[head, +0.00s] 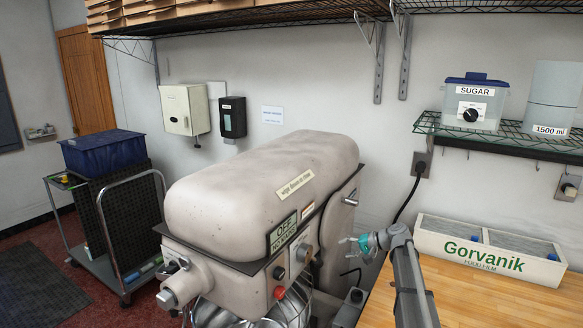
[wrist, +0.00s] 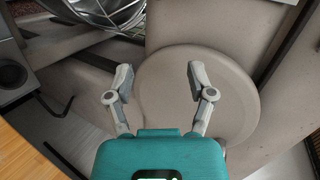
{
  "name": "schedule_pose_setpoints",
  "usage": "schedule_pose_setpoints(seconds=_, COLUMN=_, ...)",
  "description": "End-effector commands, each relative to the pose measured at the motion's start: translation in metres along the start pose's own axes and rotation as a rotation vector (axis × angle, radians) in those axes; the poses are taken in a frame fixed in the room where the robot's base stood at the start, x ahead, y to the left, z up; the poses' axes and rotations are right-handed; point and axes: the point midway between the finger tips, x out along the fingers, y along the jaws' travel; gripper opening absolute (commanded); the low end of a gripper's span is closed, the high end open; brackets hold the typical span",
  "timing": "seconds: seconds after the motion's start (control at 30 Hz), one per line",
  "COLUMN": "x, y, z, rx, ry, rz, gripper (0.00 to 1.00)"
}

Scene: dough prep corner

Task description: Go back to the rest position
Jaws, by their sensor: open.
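My gripper (head: 358,241) is at the right side of a large beige dough mixer (head: 262,185) in the head view. In the wrist view my gripper (wrist: 158,80) is open, its two grey fingers apart with nothing between them. Behind the fingers is a round beige disc on the mixer's side (wrist: 225,95). I cannot tell from the frames whether the fingertips touch the mixer. The mixer's steel bowl (wrist: 95,12) shows at the top left of the wrist view, and partly at the bottom of the head view.
A wooden counter (head: 475,302) carries a white Gorvanik food film box (head: 486,252) right of my arm. A wire shelf (head: 500,138) above holds a sugar container (head: 474,104) and a measuring jug (head: 553,98). A black cable (head: 409,200) hangs behind. A trolley (head: 112,232) stands left.

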Motion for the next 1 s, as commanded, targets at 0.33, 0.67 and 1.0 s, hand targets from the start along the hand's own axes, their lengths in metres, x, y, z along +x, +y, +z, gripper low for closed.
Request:
schedule_pose_setpoints(seconds=0.33, x=0.019, y=0.055, z=0.152, rx=-0.108, ry=-0.128, rz=0.425, gripper=0.7)
schedule_pose_setpoints(seconds=0.67, x=-0.009, y=0.103, z=0.268, rx=-0.215, ry=-0.216, rz=0.826, gripper=0.7)
schedule_pose_setpoints(seconds=1.0, x=-0.041, y=0.125, z=0.32, rx=-0.277, ry=-0.25, rz=1.064, gripper=0.7)
